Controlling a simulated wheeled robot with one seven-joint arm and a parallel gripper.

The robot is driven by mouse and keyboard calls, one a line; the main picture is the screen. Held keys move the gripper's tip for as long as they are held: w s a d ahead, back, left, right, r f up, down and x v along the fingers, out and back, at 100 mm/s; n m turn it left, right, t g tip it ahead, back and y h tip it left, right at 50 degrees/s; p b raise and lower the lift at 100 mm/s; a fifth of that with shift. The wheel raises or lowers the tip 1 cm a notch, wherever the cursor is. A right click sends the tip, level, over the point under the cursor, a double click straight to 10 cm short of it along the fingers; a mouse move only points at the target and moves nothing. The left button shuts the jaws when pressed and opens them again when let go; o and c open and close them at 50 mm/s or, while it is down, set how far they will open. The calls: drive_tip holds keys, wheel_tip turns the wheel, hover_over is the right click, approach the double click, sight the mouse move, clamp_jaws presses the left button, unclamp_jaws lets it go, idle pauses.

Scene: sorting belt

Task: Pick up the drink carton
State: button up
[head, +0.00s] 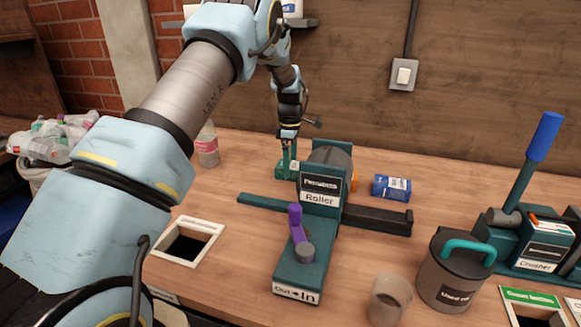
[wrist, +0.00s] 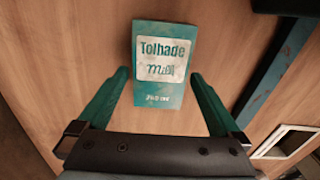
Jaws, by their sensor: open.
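The drink carton (wrist: 160,88) is teal with a white label reading "Tolhade Milk". In the wrist view it lies on the wooden table between and ahead of the two teal fingers of my gripper (wrist: 160,100). The fingers are open, one on each side, with a gap to the carton. In the head view the carton (head: 282,170) shows only partly, just left of the roller machine, with my gripper (head: 288,158) right above it and overlapping it. Whether the fingers reach down to the table cannot be told.
The roller (head: 320,200) stands close on the carton's right. A clear bottle (head: 207,148) stands to the left and a blue can (head: 391,187) lies right of the roller. A framed square hole (head: 187,242) is at the front left. A lidded pot (head: 455,275) and the crusher (head: 535,235) are at right.

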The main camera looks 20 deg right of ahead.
drive_tip(key=shift+f, duration=0.65)
drive_tip(key=c, duration=1.2)
